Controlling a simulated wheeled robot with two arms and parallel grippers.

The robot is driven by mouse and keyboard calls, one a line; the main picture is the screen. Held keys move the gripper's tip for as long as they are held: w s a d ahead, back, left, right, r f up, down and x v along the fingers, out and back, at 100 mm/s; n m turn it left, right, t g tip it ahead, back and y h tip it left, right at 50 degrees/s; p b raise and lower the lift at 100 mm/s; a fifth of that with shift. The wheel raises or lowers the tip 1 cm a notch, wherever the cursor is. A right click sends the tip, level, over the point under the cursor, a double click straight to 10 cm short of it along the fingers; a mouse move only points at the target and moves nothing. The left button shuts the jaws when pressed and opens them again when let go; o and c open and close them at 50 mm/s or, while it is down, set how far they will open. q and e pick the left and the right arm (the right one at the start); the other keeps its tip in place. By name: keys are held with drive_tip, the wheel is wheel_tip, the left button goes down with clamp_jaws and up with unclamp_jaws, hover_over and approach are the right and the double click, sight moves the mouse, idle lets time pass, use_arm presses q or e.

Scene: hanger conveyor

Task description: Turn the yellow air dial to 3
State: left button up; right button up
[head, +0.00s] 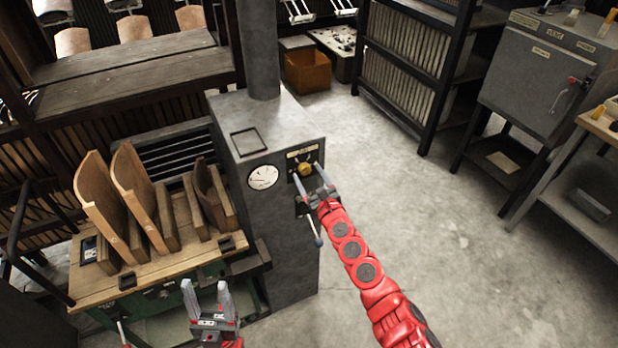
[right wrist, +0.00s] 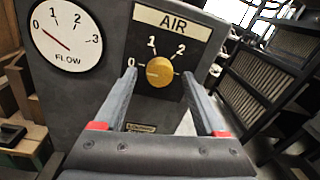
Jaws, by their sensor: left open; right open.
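The yellow air dial (head: 306,169) sits on the front of a grey metal cabinet; in the right wrist view the dial (right wrist: 159,72) is under an AIR label. Marks 0, 1 and 2 show around it; the 3 is not visible, with my right finger over that side. A faint line on the knob seems to point left, towards 0. My right gripper (head: 309,174) is open, its fingers (right wrist: 159,80) on either side of the dial; I cannot tell if they touch it. My left gripper (head: 206,287) is open and empty, low at the front left.
A FLOW gauge (right wrist: 65,38), left of the dial, has its needle near 0. A lever (head: 317,238) sticks out below the dial. A wooden-topped cart (head: 150,275) with curved boards stands left of the cabinet.

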clamp_jaws()
idle(0.4)
